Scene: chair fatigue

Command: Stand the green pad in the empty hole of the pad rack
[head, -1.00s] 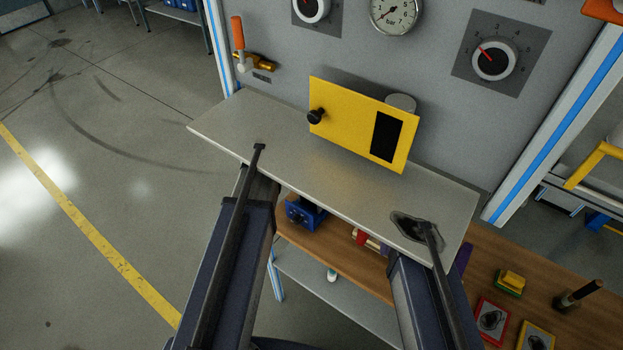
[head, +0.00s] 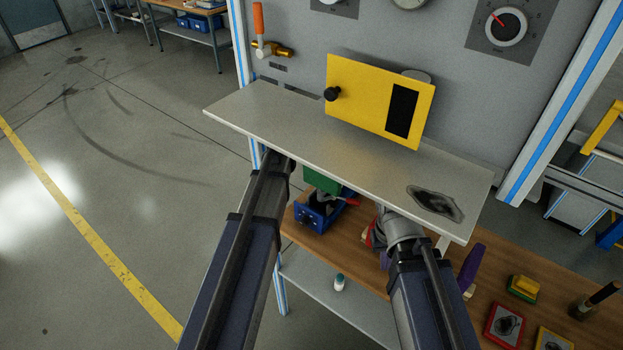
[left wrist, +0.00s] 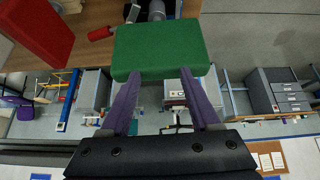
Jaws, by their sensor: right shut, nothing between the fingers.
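The green pad (head: 322,180) shows under the shelf's front edge, just above a blue device on the bench. In the left wrist view the green pad (left wrist: 160,48) lies broadside, straight ahead of the fingertips. My left gripper (left wrist: 160,85) has its two purple fingers spread apart; the pad is wider than the gap and shows at their tips. Whether they touch cannot be told. In the head view the left gripper is hidden under the shelf. My right gripper (head: 383,252) is shut and empty, mostly hidden behind its own arm. I cannot make out the pad rack for certain.
A grey shelf (head: 270,120) with a yellow panel (head: 365,95) overhangs the wooden bench (head: 450,285). The blue device (head: 318,212) with a red handle stands below it. A purple object (head: 471,268), a yellow-and-green block (head: 522,288) and a red tray (head: 503,325) are at right.

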